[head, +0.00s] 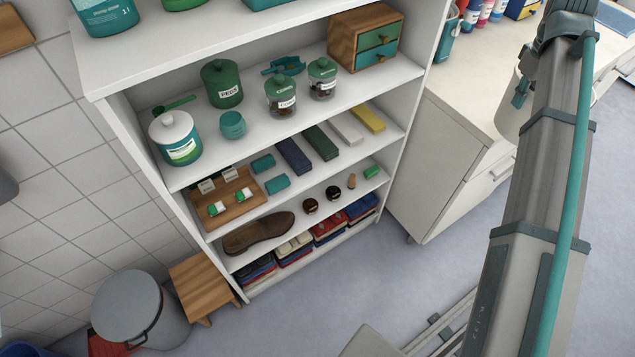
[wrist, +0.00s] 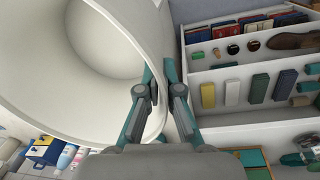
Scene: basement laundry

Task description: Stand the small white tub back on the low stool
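The white tub (head: 507,112) shows in the head view at the upper right, partly hidden behind my arm, in front of the counter. In the wrist view the tub (wrist: 55,80) fills the left side, its open mouth facing the camera and its inside looking empty. My gripper (wrist: 160,75) has one finger inside the tub and one outside, pinching its wall near the rim. In the head view a teal part of my gripper (head: 522,92) shows against the tub. The low wooden stool (head: 198,282) stands on the floor at lower left, its top bare.
A grey lidded bin (head: 128,306) stands close left of the stool. A white shelf unit (head: 290,120) holding jars, boxes, brushes and a shoe rises right beside the stool. A white counter (head: 465,115) stands right of the shelves.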

